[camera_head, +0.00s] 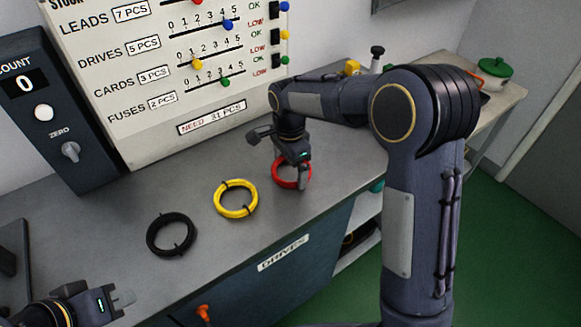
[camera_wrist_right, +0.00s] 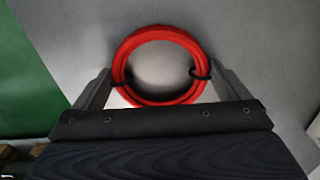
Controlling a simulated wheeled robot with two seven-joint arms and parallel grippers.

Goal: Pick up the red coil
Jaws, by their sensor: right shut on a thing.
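The red coil (camera_head: 283,184) is at the right of the row of coils on the grey bench, partly hidden by my right gripper (camera_head: 293,174). In the right wrist view the red coil (camera_wrist_right: 160,35) lies between the two fingers of my right gripper (camera_wrist_right: 163,78), one against each side. The right gripper is shut on it. The coil looks to be at the bench surface; I cannot tell if there is a gap below. My left gripper (camera_head: 121,300) is at the lower left, away from the coils; its jaw opening is unclear.
A yellow coil (camera_head: 236,213) and a black coil (camera_head: 171,235) lie on the bench (camera_head: 125,205) to the left of the red one. A count box (camera_head: 62,115) and a stock board (camera_head: 165,80) stand behind.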

